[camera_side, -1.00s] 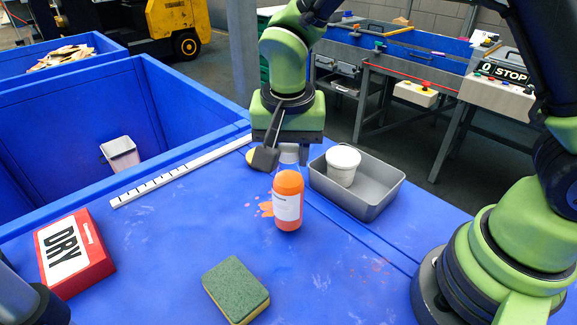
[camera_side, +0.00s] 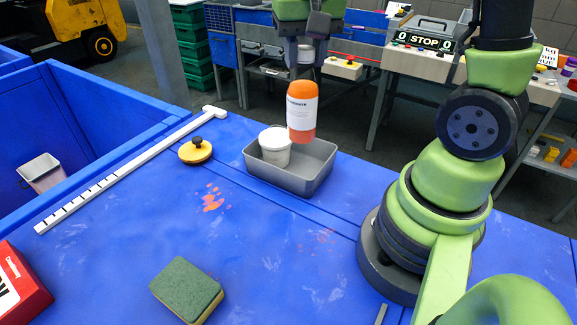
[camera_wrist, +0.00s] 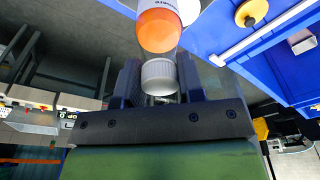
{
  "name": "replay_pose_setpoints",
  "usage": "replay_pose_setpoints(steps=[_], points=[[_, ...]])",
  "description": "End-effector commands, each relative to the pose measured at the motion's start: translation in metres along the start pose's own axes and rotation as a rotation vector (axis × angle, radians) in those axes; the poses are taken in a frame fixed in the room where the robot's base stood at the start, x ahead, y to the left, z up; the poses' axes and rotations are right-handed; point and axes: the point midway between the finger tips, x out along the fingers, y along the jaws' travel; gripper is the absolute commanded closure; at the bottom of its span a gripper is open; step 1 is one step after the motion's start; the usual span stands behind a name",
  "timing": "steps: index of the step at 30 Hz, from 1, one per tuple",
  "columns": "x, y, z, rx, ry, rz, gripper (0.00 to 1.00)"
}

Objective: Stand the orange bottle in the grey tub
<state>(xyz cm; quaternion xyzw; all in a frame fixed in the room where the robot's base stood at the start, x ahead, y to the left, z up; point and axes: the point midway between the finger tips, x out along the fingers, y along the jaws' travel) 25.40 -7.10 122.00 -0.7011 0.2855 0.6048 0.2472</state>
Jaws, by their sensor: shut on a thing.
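The orange bottle (camera_side: 301,108) with a white label hangs upright from my gripper (camera_side: 302,62). My gripper is shut on its neck, and the bottle is over or just in front of the grey tub (camera_side: 313,178). The side view does not settle how high the bottle's base is above the tub floor. A white lidded cup (camera_side: 274,148) stands in the left part of the tub, just left of the bottle. In the wrist view the bottle (camera_wrist: 158,28) points away from the jaws, with its ribbed pale cap between them.
A yellow disc with a black knob (camera_side: 196,151) lies left of the tub. A green sponge (camera_side: 187,290) and a red box (camera_side: 18,285) are nearer the front. A white notched strip (camera_side: 130,172) runs along the blue bin. Orange spots mark the table.

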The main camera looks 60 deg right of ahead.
Motion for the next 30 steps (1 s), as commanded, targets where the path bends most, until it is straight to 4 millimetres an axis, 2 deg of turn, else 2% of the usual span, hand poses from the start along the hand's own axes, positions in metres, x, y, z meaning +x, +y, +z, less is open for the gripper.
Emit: replay_pose_setpoints(steps=[4, 10, 16, 22, 30], points=[[0.009, 0.014, 0.001, -0.002, -0.001, 0.003, 1.00], [0.045, 0.014, 0.006, -0.006, -0.003, 0.004, 1.00], [0.065, 0.014, 0.009, -0.004, 0.000, 0.003, 1.00], [0.094, 0.014, 0.013, -0.005, -0.001, 0.004, 1.00], [0.099, 0.013, 0.013, -0.003, 0.005, -0.001, 1.00]])
